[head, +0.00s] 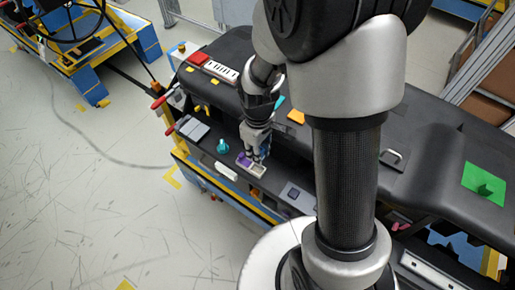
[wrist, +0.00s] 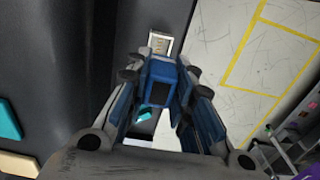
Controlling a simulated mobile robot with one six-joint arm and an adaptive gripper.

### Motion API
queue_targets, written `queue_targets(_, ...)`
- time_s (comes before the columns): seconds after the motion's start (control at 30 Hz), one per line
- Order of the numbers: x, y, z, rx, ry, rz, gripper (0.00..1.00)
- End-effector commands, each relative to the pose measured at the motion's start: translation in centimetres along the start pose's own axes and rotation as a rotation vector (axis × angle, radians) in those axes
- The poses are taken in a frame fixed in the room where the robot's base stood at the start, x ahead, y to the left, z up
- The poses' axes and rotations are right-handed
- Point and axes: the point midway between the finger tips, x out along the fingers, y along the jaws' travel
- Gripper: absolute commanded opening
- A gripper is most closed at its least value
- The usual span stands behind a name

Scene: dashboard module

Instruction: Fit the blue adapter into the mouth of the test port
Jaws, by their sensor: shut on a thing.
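My gripper (head: 258,157) is shut on the blue adapter (wrist: 161,84), which sits between the fingers and has a dark opening in its visible face. In the head view the adapter is mostly hidden by my fingers. A pale framed fitting (wrist: 160,43) lies just beyond the adapter in the wrist view and looks like the test port, though its label cannot be read. In the head view a pale fitting (head: 258,171) shows just below my fingertips. I cannot tell whether the adapter touches it.
A purple part (head: 243,159) and a teal knob (head: 222,146) are left of my gripper on the lower ledge. A brown block (head: 256,193) and a grey block (head: 293,194) are nearby. The black dashboard top (head: 340,140) rises behind. Open floor lies in front.

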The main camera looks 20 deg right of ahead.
Motion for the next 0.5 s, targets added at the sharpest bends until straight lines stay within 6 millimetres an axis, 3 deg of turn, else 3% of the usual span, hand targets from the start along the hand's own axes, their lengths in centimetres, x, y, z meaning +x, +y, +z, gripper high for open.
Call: queue_targets(0.5, 3.8, 0.0, 0.1, 0.001, 0.0, 0.0, 0.0)
